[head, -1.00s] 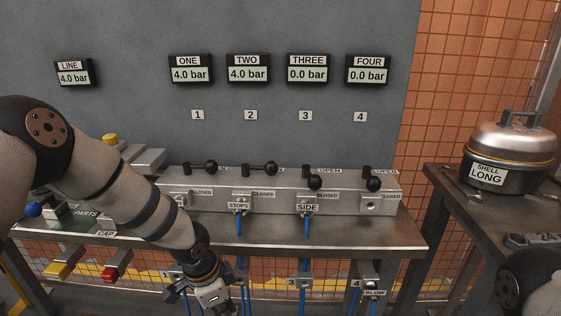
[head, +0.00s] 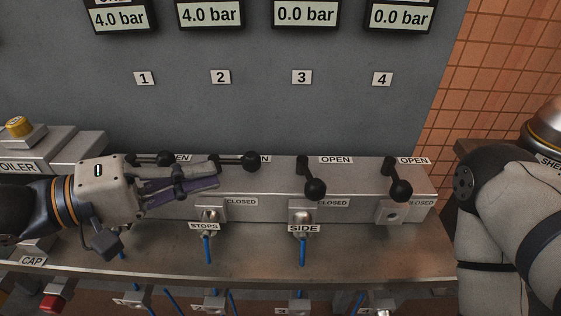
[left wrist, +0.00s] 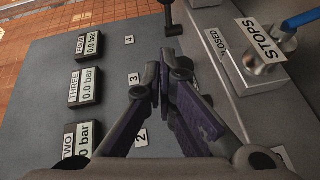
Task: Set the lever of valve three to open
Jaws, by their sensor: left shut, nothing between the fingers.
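Valve three's lever (head: 312,183) is black with a round knob and points forward, toward the CLOSED label (head: 333,202); its OPEN label (head: 336,160) is to the right behind it. Gauge THREE (head: 305,14) reads 0.0 bar. My left gripper (head: 218,175) is shut and empty, in front of the valve block near valve two's lever (head: 238,161) and left of valve three's lever. In the left wrist view the closed fingers (left wrist: 166,88) show beside a black lever, whose number I cannot tell. My right gripper is out of the picture; only my right arm shows.
The levers of valves one (head: 150,159) and two point right. Valve four's lever (head: 400,184) points forward like three's. STOPS (head: 203,226) and SIDE (head: 303,228) tags with blue hoses hang at the block's front. The shelf (head: 350,262) before the block is mostly bare.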

